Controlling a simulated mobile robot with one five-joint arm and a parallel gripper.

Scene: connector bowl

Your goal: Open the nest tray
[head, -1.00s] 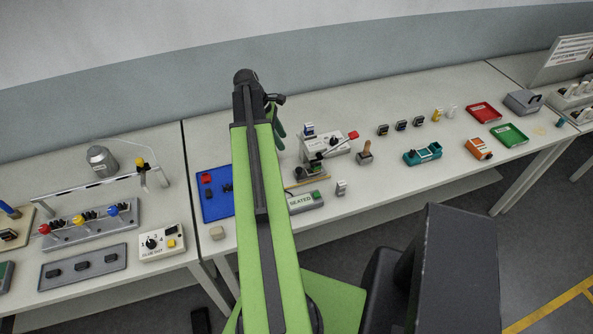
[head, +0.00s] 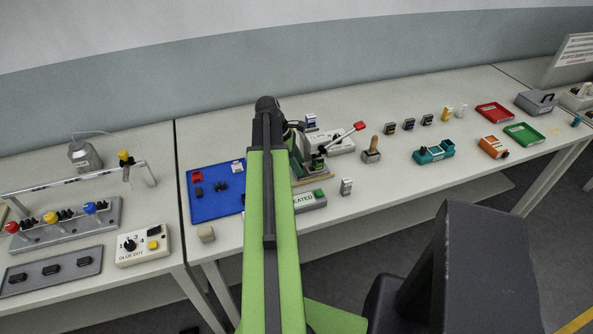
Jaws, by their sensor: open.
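The press fixture (head: 314,163) stands on the middle table, with a lever ending in a red knob (head: 360,126) and brass-coloured rails at its base. My arm covers its left part, and I cannot clearly make out the nest tray; it may be at the base of this fixture. My gripper (head: 294,150) is mostly hidden behind my arm, with a dark green finger showing just left of the press. It is open, and I see nothing in it. I cannot tell whether it touches the fixture.
A grey box marked SEATED (head: 309,200) stands in front of the press. A blue tray (head: 213,207) with small parts lies to the left. A wooden-handled stamp (head: 372,151) and a teal holder (head: 434,152) stand to the right.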

